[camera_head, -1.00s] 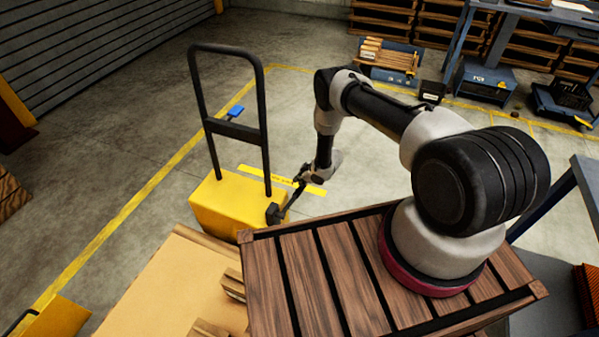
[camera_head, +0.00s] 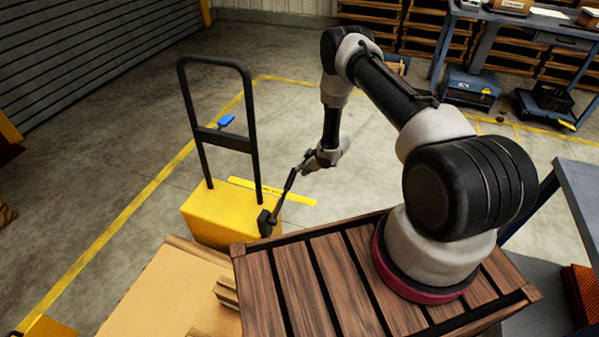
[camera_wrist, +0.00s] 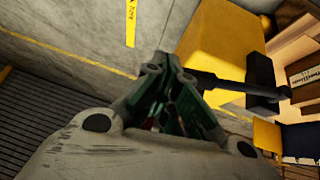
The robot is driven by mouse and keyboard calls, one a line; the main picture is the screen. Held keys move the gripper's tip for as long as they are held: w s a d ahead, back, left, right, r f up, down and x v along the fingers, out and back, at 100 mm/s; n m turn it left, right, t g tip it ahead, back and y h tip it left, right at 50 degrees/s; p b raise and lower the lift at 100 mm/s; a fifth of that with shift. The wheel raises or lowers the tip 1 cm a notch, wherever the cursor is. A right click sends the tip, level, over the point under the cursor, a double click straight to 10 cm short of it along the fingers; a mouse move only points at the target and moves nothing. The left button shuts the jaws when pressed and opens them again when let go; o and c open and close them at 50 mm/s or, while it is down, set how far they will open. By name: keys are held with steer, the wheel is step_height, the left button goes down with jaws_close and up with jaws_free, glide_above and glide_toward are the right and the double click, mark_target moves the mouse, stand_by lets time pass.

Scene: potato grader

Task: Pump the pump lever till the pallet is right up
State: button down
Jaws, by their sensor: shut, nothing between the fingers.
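The yellow pump unit (camera_head: 212,215) stands left of my arm, with a tall black frame handle on top. The black pump lever (camera_head: 282,195) slants up and right from a black block at its side. The lever also shows in the wrist view (camera_wrist: 225,84), running from the block towards my fingers. My gripper (camera_head: 303,166) is shut at the lever's upper end, with nothing held between the fingers. The fingers show in the wrist view (camera_wrist: 168,75); whether they touch the lever is unclear. Pallet wood (camera_head: 227,292) shows beside a cardboard-coloured load; its height above the floor cannot be judged.
A slatted wooden crate top (camera_head: 330,275) lies under my arm's base. A blue item (camera_head: 226,120) shows behind the frame handle. Blue workbenches (camera_head: 470,45) and shelves stand at the back. Floor beyond the pump unit is mostly clear.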

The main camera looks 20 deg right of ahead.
steer(key=shift+w+a, duration=0.1)
steer(key=shift+a, duration=0.05)
stand_by(0.3)
steer(key=s+d+r+m, duration=0.1)
steer(key=s+d+r, duration=0.15)
steer(key=d, duration=0.25)
steer(key=s+a+r+n+t+y, duration=0.2)
steer(key=s+a+r+t+y, duration=0.1)
steer(key=s+r, duration=0.3)
steer(key=shift+s+a+r, duration=0.2)
steer(key=shift+s+r, duration=0.15)
steer(key=shift+r, duration=0.15)
